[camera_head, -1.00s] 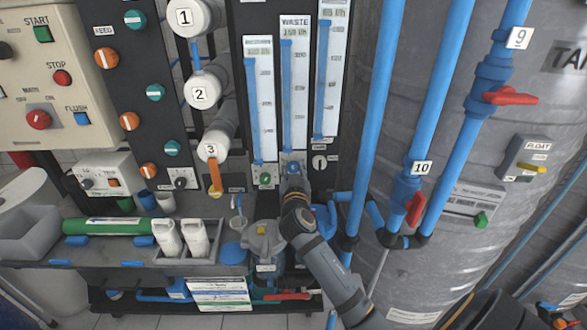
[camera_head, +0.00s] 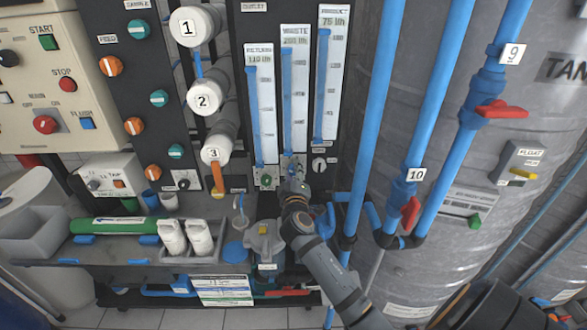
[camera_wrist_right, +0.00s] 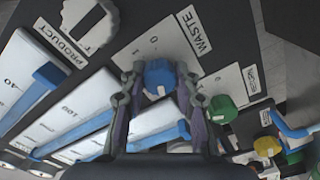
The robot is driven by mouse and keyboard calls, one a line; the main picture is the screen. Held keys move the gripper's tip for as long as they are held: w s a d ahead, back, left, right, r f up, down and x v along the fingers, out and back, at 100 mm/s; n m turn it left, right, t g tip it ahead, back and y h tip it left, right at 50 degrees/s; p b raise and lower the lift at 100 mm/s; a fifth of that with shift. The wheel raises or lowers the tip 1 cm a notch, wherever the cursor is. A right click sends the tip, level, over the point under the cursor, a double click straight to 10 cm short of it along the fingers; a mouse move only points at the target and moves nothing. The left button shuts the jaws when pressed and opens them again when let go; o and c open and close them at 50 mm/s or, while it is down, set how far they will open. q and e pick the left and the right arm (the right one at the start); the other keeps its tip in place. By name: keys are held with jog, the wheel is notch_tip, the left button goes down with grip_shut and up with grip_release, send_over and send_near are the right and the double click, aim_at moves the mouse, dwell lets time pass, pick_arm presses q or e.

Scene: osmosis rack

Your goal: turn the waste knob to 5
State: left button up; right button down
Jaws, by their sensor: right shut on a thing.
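The waste knob is blue and shows in the right wrist view (camera_wrist_right: 160,76), below the WASTE label (camera_wrist_right: 200,40) on a pale plate with the marks 0 and 1 readable. My right gripper (camera_wrist_right: 160,90) has its fingers on either side of this knob and is shut on it. In the head view my right gripper (camera_head: 293,184) is at the foot of the waste meter (camera_head: 294,95) and hides most of the knob. The knob's pointer is not readable. The waste display seems to read about 200 l/h. My left gripper is not in view.
A green knob (camera_wrist_right: 222,109) sits close beside the waste knob, and a pale product knob (camera_wrist_right: 90,27) is on the other side. Blue pipes (camera_head: 378,110) with red valve handles (camera_head: 411,212) stand right of my arm. A grey pump (camera_head: 264,240) is below left.

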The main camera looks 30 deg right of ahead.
jog(key=n+p, duration=0.2)
jog(key=n, duration=0.3)
jog(key=shift+p, duration=0.3)
jog(key=shift+n+p, duration=0.8)
jog(key=shift+n, duration=1.2)
jog(key=shift+f, duration=0.1)
jog(key=c, duration=1)
grip_release()
jog(key=shift+a, duration=0.1)
jog(key=v, duration=1.2)
